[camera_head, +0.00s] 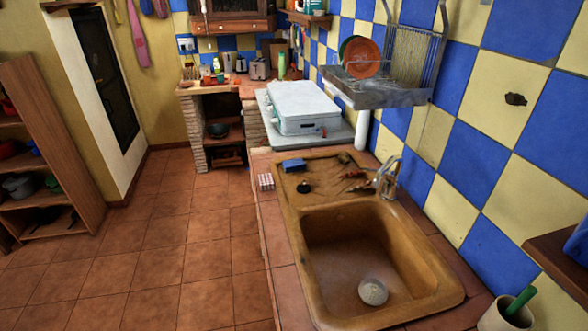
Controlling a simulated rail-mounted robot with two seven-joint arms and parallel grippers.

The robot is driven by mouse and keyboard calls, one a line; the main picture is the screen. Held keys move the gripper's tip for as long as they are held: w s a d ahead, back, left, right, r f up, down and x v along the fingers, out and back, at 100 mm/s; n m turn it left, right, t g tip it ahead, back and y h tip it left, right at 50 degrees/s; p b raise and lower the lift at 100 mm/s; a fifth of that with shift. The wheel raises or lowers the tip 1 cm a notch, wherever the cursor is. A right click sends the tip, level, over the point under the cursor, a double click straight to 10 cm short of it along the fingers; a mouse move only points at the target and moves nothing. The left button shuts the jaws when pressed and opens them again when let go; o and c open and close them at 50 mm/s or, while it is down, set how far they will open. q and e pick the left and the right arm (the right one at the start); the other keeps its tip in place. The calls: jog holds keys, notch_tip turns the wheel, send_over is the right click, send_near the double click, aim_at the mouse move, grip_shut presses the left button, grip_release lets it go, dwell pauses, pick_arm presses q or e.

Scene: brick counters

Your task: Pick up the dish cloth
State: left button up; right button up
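A small folded cloth (265,182) with a red and white check pattern, which looks like the dish cloth, lies on the tiled counter's left edge. It is beside the far left corner of the brown sink (290,215). It looks uncovered from this view. Neither of my grippers shows in the head view, so I cannot see them relative to the cloth.
A blue sponge (293,165), a black stopper (304,187) and a faucet (389,178) are on the sink's far part. A round pale object (373,291) lies in the basin. A dish rack (375,88) hangs above. The floor (170,250) left of the counter is clear.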

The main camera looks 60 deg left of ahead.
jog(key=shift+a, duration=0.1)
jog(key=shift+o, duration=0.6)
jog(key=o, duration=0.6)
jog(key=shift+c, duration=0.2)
